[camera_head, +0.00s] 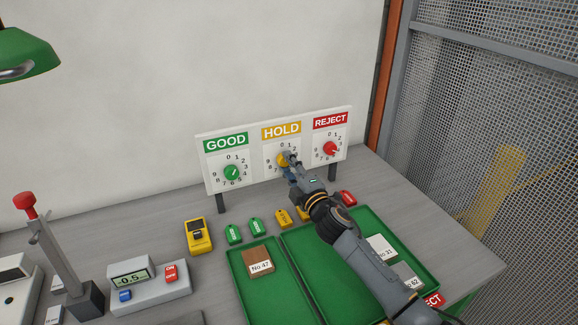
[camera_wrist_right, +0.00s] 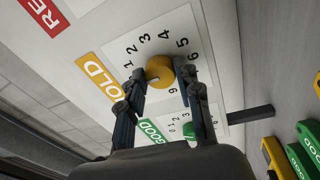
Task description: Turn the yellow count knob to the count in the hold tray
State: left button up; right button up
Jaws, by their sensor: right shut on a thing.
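The yellow count knob (camera_wrist_right: 160,70) sits on the white HOLD dial of the sign panel, and in the head view its edge (camera_head: 282,160) shows beside my gripper. My right gripper (camera_head: 287,161) reaches up to the panel. In the right wrist view its two fingers (camera_wrist_right: 160,82) are on either side of the knob, shut on it. The knob's pointer is hidden, so its count cannot be told. Green trays lie on the bench; one (camera_head: 241,292) holds a brown board marked No.47 (camera_head: 258,262). Which tray is HOLD cannot be told. My left gripper is not in view.
The green GOOD knob (camera_head: 232,172) and red REJECT knob (camera_head: 331,148) flank the HOLD dial. White boards (camera_head: 381,247) lie right of my arm. Several coloured tags (camera_head: 256,226), a yellow meter (camera_head: 199,236) and a display box (camera_head: 140,285) stand on the bench.

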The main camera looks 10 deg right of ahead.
jog(key=o, duration=1.2)
jog(key=shift+c, duration=0.2)
jog(key=shift+s+f, duration=0.1)
jog(key=shift+s, duration=0.05)
jog(key=v, duration=1.1)
jog(key=shift+s, duration=0.3)
jog(key=shift+d, duration=0.1)
